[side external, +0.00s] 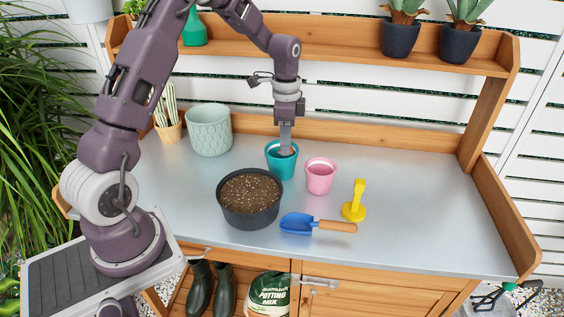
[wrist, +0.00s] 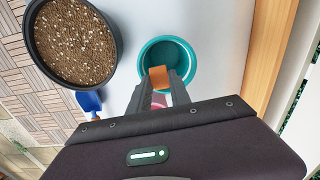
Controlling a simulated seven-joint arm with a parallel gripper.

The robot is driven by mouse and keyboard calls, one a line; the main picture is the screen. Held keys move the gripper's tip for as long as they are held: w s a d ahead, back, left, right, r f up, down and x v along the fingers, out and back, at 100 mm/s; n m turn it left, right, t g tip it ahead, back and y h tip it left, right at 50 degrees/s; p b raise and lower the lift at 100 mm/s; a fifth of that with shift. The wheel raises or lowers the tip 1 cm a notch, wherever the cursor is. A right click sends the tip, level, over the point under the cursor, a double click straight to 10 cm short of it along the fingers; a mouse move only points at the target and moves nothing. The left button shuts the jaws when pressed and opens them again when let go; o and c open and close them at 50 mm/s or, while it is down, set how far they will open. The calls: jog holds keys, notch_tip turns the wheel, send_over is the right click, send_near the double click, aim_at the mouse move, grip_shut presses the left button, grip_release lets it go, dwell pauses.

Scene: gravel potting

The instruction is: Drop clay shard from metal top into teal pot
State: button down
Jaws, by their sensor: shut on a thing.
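The teal pot (side external: 281,166) stands upright on the metal top (side external: 415,200), left of the pink pot. It also shows in the wrist view (wrist: 147,58), and the part of its inside that I see looks empty. My gripper (side external: 286,149) points down at the teal pot's mouth. In the wrist view my gripper (wrist: 159,82) is shut on the orange-brown clay shard (wrist: 159,76), which overlaps the near part of the pot's opening. Only a sliver of the shard shows in the side view. I cannot tell whether it is below the rim.
The black bowl of gravelly soil (side external: 249,216) stands left and in front. A pink pot (side external: 320,180), a blue trowel (side external: 300,223) and a yellow tamper (side external: 355,207) lie or stand to the right. A pale green pot (side external: 208,133) is behind left. The right side of the top is clear.

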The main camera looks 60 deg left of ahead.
jog(key=c, duration=1.1)
grip_release()
jog(key=shift+r, duration=0.1)
notch_tip(320, 180, up, 7)
jog(key=shift+f, duration=0.1)
jog(key=s+d+r+n+t, duration=0.2)
jog(key=s+d+r+n, duration=0.1)
jog(key=s+d+r, duration=0.7)
jog(key=s+d+n+t, duration=0.1)
jog(key=s, duration=0.4)
jog(key=s+d+n+t, duration=0.1)
jog(key=s+d+n, duration=0.1)
jog(key=s, duration=0.4)
jog(key=s+d+n+t, duration=0.1)
jog(key=s+d+n, duration=0.1)
jog(key=s, duration=0.3)
jog(key=shift+s+d+r+t, duration=0.2)
jog(key=shift+s+r+t, duration=0.1)
jog(key=shift+s+r, duration=0.1)
